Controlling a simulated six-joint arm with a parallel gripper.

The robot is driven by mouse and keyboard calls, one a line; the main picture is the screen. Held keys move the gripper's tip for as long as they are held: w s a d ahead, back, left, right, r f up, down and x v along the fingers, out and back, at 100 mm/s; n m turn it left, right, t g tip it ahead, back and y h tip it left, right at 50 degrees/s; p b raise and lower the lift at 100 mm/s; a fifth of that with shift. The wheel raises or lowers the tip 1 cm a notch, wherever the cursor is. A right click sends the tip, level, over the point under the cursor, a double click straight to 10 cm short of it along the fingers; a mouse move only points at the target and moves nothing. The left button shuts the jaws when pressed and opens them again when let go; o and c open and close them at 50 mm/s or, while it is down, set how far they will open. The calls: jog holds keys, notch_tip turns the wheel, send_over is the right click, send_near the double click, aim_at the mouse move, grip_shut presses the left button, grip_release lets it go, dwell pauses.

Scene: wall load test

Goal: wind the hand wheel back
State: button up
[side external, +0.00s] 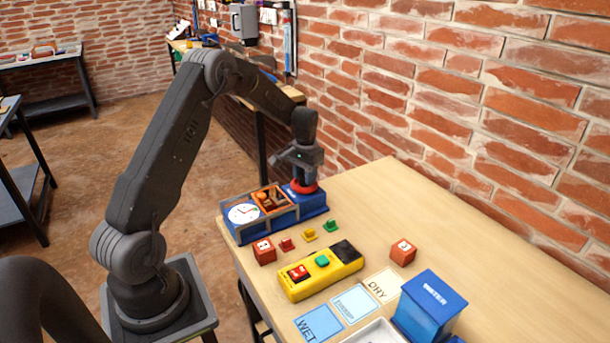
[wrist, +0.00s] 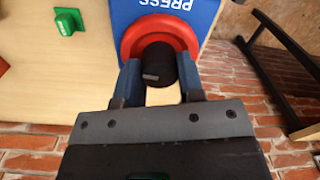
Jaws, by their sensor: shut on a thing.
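The blue press (side external: 313,205) stands at the far left end of the table, with a round white dial (side external: 243,213) on its left part. The red hand wheel (side external: 303,187) sits on its right end. In the wrist view the red wheel (wrist: 142,35) shows as a ring below the word PRESS, with a black knob (wrist: 159,65) in front of it. My gripper (wrist: 160,88) is shut on the black knob, one blue finger on each side. In the side view my gripper (side external: 302,172) is directly above the wheel and hides part of it.
A yellow button box (side external: 318,284), red blocks (side external: 403,252), small coloured pegs (side external: 309,234), WET and DRY cards (side external: 383,285) and a blue bin (side external: 430,306) lie on the table. The brick wall runs close behind. The table's right side is clear.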

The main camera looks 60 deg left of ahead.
jog(key=n, duration=0.4)
jog(key=shift+n, duration=0.3)
jog(key=n, duration=0.5)
jog(key=shift+a+n, duration=0.1)
jog(key=shift+n, duration=0.2)
jog(key=n, duration=0.5)
jog(key=shift+s, duration=0.1)
jog(key=shift+n, duration=2.4)
jog(key=o, duration=0.9)
